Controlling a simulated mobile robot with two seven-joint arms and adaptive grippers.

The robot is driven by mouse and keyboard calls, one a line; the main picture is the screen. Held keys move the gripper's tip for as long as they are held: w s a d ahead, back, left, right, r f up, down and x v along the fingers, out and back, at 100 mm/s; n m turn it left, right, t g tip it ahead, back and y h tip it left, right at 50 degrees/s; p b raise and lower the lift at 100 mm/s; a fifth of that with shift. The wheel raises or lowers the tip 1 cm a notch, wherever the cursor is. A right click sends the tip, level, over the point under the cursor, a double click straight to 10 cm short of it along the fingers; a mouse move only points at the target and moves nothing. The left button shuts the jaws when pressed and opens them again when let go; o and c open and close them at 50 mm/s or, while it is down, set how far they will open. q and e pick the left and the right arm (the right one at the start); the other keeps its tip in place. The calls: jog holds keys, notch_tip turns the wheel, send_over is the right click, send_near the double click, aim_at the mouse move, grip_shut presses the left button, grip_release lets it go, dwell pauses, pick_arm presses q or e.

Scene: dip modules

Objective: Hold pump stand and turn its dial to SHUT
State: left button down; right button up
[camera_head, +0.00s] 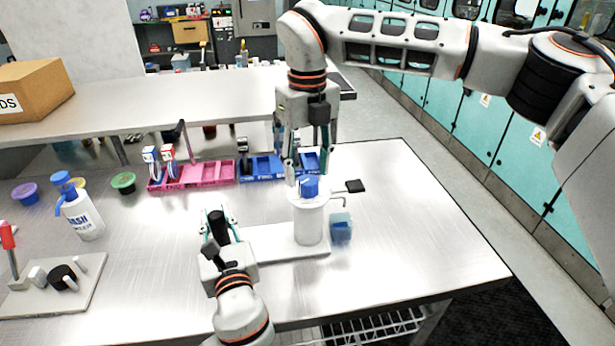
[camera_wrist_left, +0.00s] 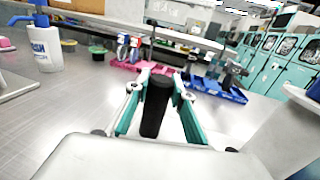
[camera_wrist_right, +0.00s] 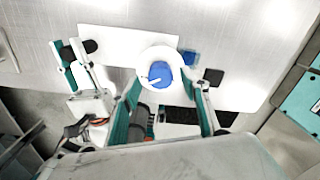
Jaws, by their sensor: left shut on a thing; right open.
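The pump stand has a white base plate (camera_head: 275,240), a white cylinder (camera_head: 310,222) and a blue dial (camera_head: 309,186) on top. In the right wrist view the dial (camera_wrist_right: 161,73) bears a white mark toward its lower left; I cannot read any label. My left gripper (camera_head: 214,222) is shut on the stand's black upright handle (camera_wrist_left: 155,105), with a finger on each side. My right gripper (camera_head: 308,160) points down, open, just above the dial. In the right wrist view its fingers stand apart on either side below the dial, not closed on it.
A small blue container (camera_head: 341,229) and a black pad (camera_head: 355,186) lie right of the cylinder. Pink bins (camera_head: 205,174) and blue bins (camera_head: 262,168) stand behind. A white wash bottle (camera_head: 82,215) and a plate with a red-handled lever (camera_head: 50,290) are at left. The right tabletop is clear.

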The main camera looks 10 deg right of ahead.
aim_at(307, 178)
notch_tip(307, 178, up, 9)
dwell(0.3)
pick_arm(q)
jog(key=c, duration=1.6)
grip_release()
jog(key=shift+r, duration=0.1)
jog(key=shift+r+p, duration=0.35)
jog(key=shift+r, duration=3.3)
pick_arm(e)
jog(key=shift+r, duration=0.25)
